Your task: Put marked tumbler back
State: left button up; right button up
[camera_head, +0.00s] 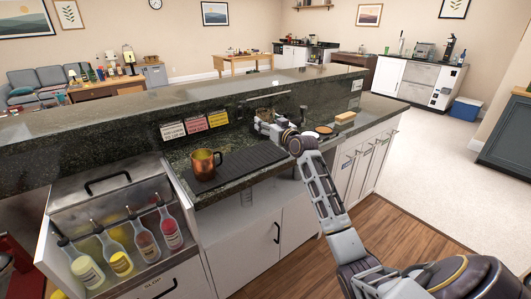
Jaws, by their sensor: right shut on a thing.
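My right gripper (268,124) reaches over the counter to the foot of the dark raised ledge, just beyond the far end of the black bar mat (245,163). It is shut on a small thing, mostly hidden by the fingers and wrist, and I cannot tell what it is. No tumbler or mark on one can be made out clearly. My left gripper is not in view.
A copper mug (204,165) stands on the mat's near left part. Right of my wrist are a round dark-rimmed item (324,130) and a wooden block (345,117). Small signs (195,125) line the ledge. Bottles (118,258) fill the rack at left.

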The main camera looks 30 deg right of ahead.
notch_tip(320, 180, down, 4)
jog(key=shift+f+b, duration=0.1)
jog(key=shift+b, duration=0.3)
jog(key=shift+f, duration=1.3)
jog(key=shift+f+b, duration=0.4)
jog(key=shift+f, duration=0.95)
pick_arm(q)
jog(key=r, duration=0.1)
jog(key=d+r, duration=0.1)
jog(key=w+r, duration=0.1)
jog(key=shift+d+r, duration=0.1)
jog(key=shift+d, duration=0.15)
